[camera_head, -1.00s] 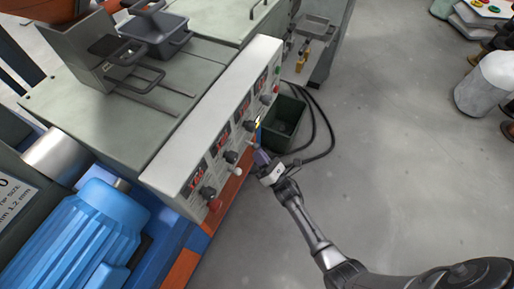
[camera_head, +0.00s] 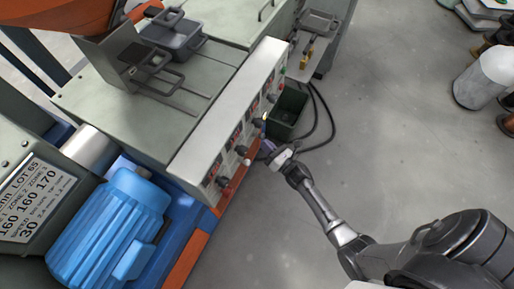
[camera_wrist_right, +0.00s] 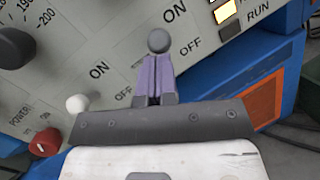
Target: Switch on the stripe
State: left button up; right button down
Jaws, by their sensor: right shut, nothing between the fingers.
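The control panel (camera_head: 227,122) is a long, pale sloped box with red displays, dark knobs and small levers. My right gripper (camera_head: 269,147) is at its lower front edge. In the right wrist view its purple fingers (camera_wrist_right: 154,70) are shut together. A dark grey ball-ended switch (camera_wrist_right: 158,41) sits right at the fingertips, between ON and OFF labels; I cannot tell if they touch. A white ball-ended switch (camera_wrist_right: 77,103) stands to the left by another ON/OFF pair. No label reading "stripe" is legible. My left gripper is not in view.
A red knob (camera_wrist_right: 45,142) by a POWER label and a black dial (camera_wrist_right: 15,47) are on the panel. A lit yellow lamp (camera_wrist_right: 227,11) is beside RUN. A dark green bin (camera_head: 287,112) with black hoses stands beyond my gripper. A blue motor (camera_head: 110,229) is at lower left.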

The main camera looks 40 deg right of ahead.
jog(key=s+f+b, duration=0.1)
jog(key=s+f, duration=0.3)
jog(key=s, duration=0.8)
jog(key=shift+s+d+f+b, duration=0.2)
jog(key=shift+s+d+b, duration=0.05)
jog(key=shift+b, duration=0.05)
dwell(0.3)
